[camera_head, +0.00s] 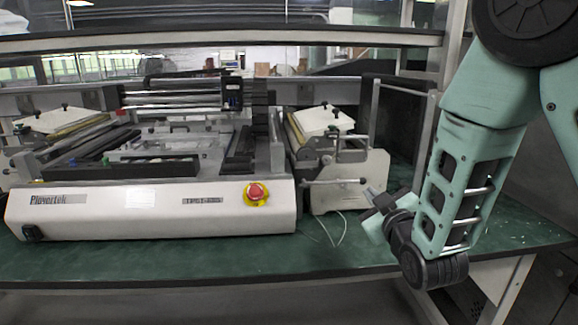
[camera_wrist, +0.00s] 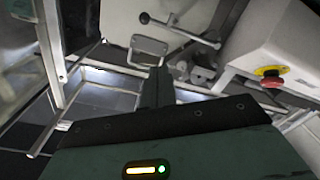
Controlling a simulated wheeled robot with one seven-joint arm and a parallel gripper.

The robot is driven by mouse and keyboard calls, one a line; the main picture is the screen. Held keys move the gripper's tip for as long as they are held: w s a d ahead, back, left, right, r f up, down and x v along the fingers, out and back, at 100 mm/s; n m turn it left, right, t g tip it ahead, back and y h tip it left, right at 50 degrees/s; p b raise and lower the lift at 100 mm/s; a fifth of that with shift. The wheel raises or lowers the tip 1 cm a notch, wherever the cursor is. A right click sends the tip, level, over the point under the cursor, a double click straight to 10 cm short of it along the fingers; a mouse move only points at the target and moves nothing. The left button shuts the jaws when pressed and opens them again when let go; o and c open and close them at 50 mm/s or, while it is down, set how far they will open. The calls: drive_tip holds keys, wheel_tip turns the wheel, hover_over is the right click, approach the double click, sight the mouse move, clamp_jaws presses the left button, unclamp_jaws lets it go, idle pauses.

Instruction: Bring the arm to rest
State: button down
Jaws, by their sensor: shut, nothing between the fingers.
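My arm hangs down on the right side of the head view, bent at the elbow over the front edge of the bench. My gripper (camera_head: 372,216) points to the left and up, close to the side unit of the machine, in front of it. In the wrist view my gripper (camera_wrist: 157,75) shows as one dark narrow bar, with its fingers together and nothing between them. I cannot tell from these views how far the gripper is from the machine's metal handle.
A white machine (camera_head: 150,208) with a red emergency button (camera_head: 257,193) stands on the green bench (camera_head: 200,262). Its side unit (camera_head: 345,180) has a metal handle (camera_wrist: 180,28) facing me. A shelf (camera_head: 230,38) runs above. The bench front strip is clear.

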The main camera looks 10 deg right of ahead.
drive_tip(key=s+a+f+g+y, duration=0.1)
drive_tip(key=s+a+f+g, duration=0.2)
drive_tip(key=s+a+g, duration=0.25)
drive_tip(key=s+a+f+g+y, duration=0.2)
drive_tip(key=s+a+f+g, duration=0.1)
drive_tip(key=s+a+g, duration=0.3)
drive_tip(key=s+g+h, duration=0.1)
drive_tip(key=s+g, duration=0.3)
drive_tip(key=s, duration=0.8)
drive_tip(key=s+d+r+g+h, duration=0.2)
drive_tip(key=s+g, duration=0.1)
drive_tip(key=s, duration=0.6)
wheel_tip(320, 180, up, 14)
drive_tip(key=p, duration=1.5)
drive_tip(key=shift+w+r+n, duration=0.15)
drive_tip(key=shift+r+n, duration=0.05)
drive_tip(key=shift+n, duration=0.1)
drive_tip(key=shift+t, duration=0.25)
